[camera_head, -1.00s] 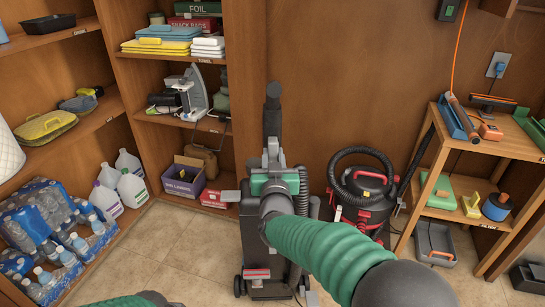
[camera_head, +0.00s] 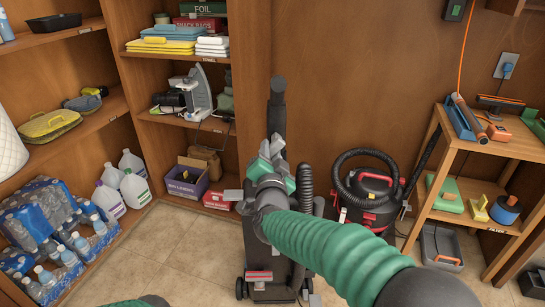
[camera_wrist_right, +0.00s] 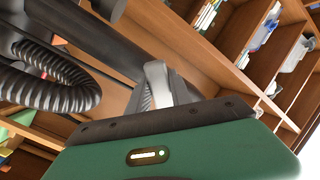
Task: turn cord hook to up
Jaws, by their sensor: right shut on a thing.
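The black upright vacuum (camera_head: 262,243) stands on the floor against the wooden wall, its handle (camera_head: 277,100) pointing up. My right gripper (camera_head: 275,147) is at the upper part of the vacuum, below the handle's top, and is tilted. In the right wrist view a light grey piece, which looks like the cord hook (camera_wrist_right: 157,84), sits at the jaws against the dark handle tube (camera_wrist_right: 95,62). The hook is hard to make out in the head view. Only my left arm's green sleeve shows, at the bottom edge.
A red and black canister vacuum (camera_head: 368,192) stands close on the right. A wooden shelf unit (camera_head: 436,187) with tools is beyond it. Shelves with an iron (camera_head: 200,92), jugs (camera_head: 134,188) and bottled water (camera_head: 45,230) fill the left. The tiled floor at left of the upright vacuum is clear.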

